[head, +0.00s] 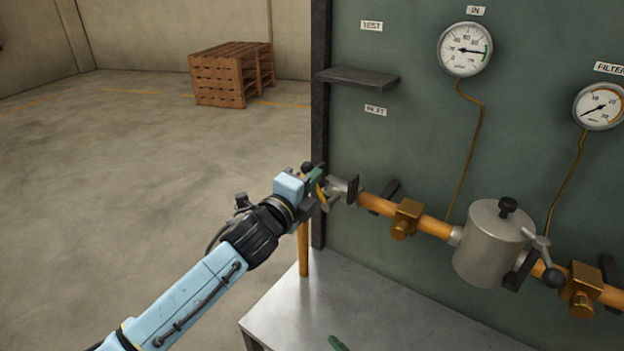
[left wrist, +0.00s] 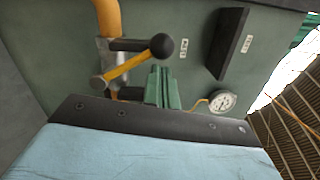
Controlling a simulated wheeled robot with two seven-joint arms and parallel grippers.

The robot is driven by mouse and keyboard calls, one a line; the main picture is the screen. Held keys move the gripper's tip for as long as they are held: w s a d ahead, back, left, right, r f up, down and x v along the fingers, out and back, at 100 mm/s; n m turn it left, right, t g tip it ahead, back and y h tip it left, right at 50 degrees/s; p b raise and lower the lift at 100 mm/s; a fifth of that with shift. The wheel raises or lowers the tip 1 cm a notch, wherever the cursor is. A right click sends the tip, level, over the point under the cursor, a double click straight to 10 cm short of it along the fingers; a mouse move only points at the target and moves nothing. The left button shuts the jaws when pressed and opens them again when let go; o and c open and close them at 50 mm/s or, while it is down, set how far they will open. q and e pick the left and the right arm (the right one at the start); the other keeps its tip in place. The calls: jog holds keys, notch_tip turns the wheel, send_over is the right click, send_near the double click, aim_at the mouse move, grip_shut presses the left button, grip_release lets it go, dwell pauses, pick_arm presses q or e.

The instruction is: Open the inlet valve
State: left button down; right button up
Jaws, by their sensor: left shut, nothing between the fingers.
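The inlet valve (head: 340,189) sits at the left end of the orange pipe, close to the panel's left edge. In the left wrist view its metal body (left wrist: 108,62) carries a yellow lever (left wrist: 128,67) with a black ball knob (left wrist: 162,46), slanting across the pipe line. My left gripper (head: 317,177) is at the lever in the head view and partly hides it. Its green fingers (left wrist: 163,88) are shut and empty, just beside the knob end; I cannot tell if they touch. A green tip (head: 338,343) at the bottom edge looks like my right gripper, mostly cut off.
A grey filter canister (head: 490,245) and a second, black-knobbed lever (head: 549,265) stand further right on the pipe. The IN gauge (head: 465,49) and another gauge (head: 599,106) hang above. A small shelf (head: 358,79) juts out. A metal bench (head: 390,320) lies below.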

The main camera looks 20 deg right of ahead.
jog(key=a+f+m+g+y, duration=0.3)
jog(key=a+f+g, duration=0.1)
jog(key=a+f, duration=0.45)
pick_arm(q)
jog(key=shift+w+a+n+p, duration=0.15)
jog(key=shift+n+p, duration=0.15)
jog(key=shift+p, duration=0.05)
pick_arm(e)
jog(key=s+d+f+m+g+h, duration=0.2)
jog(key=s+d+f, duration=0.4)
jog(key=s, duration=0.5)
jog(key=s+d+f+m+g+h, duration=0.2)
jog(key=s+d+f+m+g, duration=0.2)
jog(key=s, duration=0.8)
jog(key=s+d+f+m+g+h, duration=0.2)
jog(key=s+d+f, duration=0.6)
jog(key=s, duration=0.4)
jog(key=shift+f+m+g+h, duration=0.3)
jog(key=shift+f+m+g, duration=0.1)
jog(key=shift+g, duration=0.3)
